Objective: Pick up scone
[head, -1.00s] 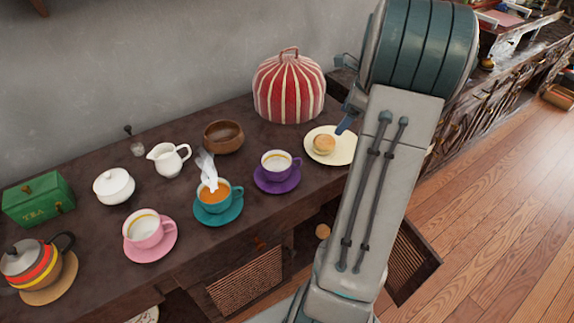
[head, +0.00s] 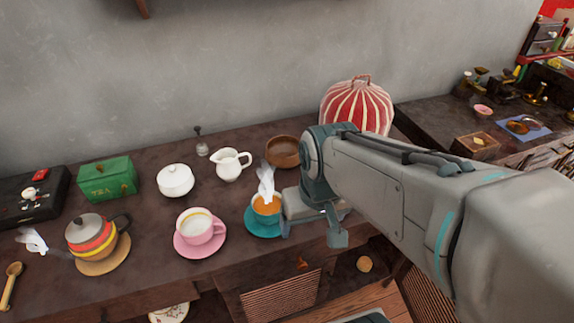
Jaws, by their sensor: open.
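My gripper (head: 313,226) is open and points down over the front part of the dark wooden table, just right of the teal cup (head: 266,213). No object shows between its fingers. The scone on its cream plate is hidden behind my arm in the current head view. A second earlier it sat on that plate, right of the purple cup and in front of the red striped tea cosy. A small round tan thing (head: 364,264) lies lower, below the table top; I cannot tell what it is.
The steaming teal cup stands close left of my gripper. The striped cosy (head: 357,106) and brown bowl (head: 283,152) stand behind. A pink cup (head: 196,226), white jug (head: 231,164), sugar bowl (head: 175,181) and striped teapot (head: 91,236) stand farther left.

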